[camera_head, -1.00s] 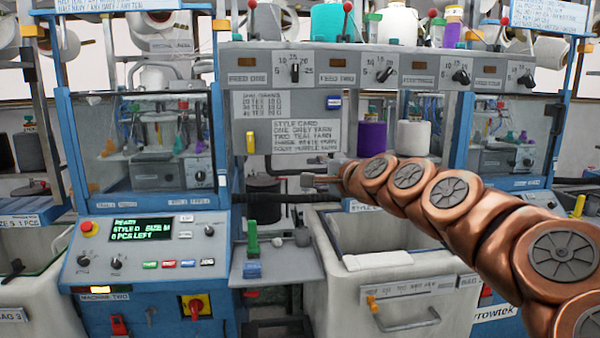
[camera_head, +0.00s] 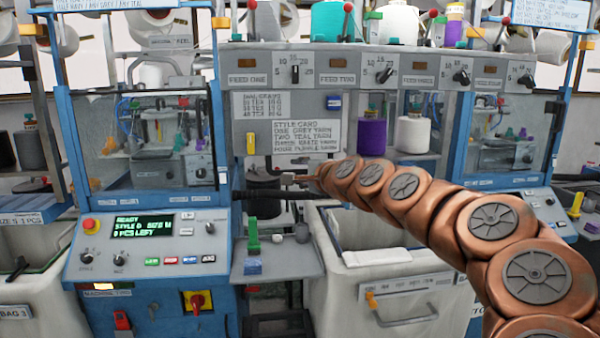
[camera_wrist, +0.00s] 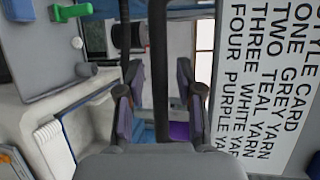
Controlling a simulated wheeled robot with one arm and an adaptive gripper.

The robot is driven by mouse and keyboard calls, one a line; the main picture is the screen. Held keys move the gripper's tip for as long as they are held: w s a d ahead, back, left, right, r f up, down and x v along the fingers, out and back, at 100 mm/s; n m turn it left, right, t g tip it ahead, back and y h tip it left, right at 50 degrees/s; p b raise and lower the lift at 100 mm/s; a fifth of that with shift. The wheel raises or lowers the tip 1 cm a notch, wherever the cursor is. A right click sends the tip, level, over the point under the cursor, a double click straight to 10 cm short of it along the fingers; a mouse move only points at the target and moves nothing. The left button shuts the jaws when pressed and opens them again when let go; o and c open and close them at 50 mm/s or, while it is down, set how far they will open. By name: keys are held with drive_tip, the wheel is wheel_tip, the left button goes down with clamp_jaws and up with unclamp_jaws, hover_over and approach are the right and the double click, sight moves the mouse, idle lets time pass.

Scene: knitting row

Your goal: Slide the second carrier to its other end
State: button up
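Machine two (camera_head: 145,250) stands at left with a clear-fronted window. Behind it are small coloured pieces, among them a blue one (camera_head: 135,103) and a green one (camera_head: 179,142). They look like yarn carriers, but I cannot tell which is the second. My gripper (camera_head: 287,178) is right of this window, in front of the gap below the style card (camera_head: 307,137), apart from the coloured pieces. In the wrist view my gripper (camera_wrist: 160,112) has its two dark fingers spread, with a gap between. Dark bars run behind and between them; I see nothing gripped.
A black horizontal bar (camera_head: 282,196) crosses the gap near my gripper. A grey shelf (camera_head: 275,264) below carries a green lever (camera_head: 252,236). A white bin (camera_head: 385,290) stands under my arm. Another windowed machine (camera_head: 505,140) is at right.

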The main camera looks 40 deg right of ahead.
clamp_jaws()
drive_tip(key=shift+f, duration=0.1)
idle(0.4)
